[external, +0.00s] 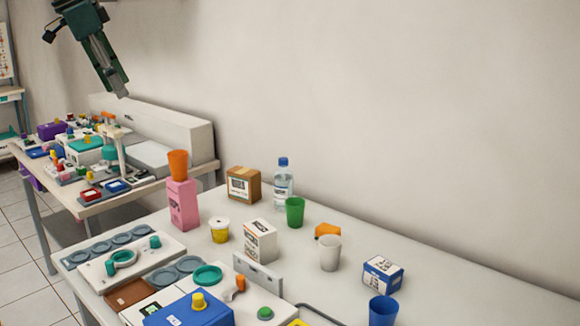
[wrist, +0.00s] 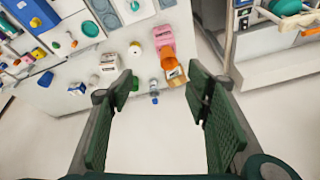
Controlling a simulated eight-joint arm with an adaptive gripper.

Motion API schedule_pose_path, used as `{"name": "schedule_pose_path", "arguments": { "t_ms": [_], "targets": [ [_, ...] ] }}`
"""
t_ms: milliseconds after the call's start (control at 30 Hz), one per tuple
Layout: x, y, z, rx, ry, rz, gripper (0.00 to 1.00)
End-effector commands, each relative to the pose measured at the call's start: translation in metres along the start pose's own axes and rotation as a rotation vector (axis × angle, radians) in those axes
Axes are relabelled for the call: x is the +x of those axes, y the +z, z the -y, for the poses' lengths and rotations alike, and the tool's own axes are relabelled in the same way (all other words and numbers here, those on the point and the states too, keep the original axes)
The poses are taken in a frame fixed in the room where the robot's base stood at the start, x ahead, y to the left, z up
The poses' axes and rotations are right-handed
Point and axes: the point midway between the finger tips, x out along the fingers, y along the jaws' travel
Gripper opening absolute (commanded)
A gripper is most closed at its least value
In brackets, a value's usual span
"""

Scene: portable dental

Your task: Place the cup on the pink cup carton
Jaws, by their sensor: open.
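The pink cup carton (external: 182,206) stands upright on the near table. An orange cup (external: 178,164) sits upright on top of it. In the wrist view the carton (wrist: 161,36) and the orange cup (wrist: 170,58) are at the upper middle, beyond the fingertips. Other cups stand on the table: a green cup (external: 295,212), a white cup (external: 330,254) and a blue cup (external: 383,311). My gripper (external: 119,90) is raised high at the upper left, well away from the carton. In the wrist view its fingers (wrist: 160,82) are spread wide with nothing between them.
A brown box (external: 243,184), a water bottle (external: 283,185), a white box (external: 260,242) and a yellow tub (external: 219,231) stand near the carton. A blue-white box (external: 383,272) is at the right. The table along the wall is mostly clear.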

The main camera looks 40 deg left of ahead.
Motion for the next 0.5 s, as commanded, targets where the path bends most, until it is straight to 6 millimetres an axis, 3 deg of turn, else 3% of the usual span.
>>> {"name": "schedule_pose_path", "arguments": {
  "t_ms": [500],
  "targets": [
    [-0.037,0.054,-0.025,-0.191,-0.053,-0.124,0.48]
  ]
}}
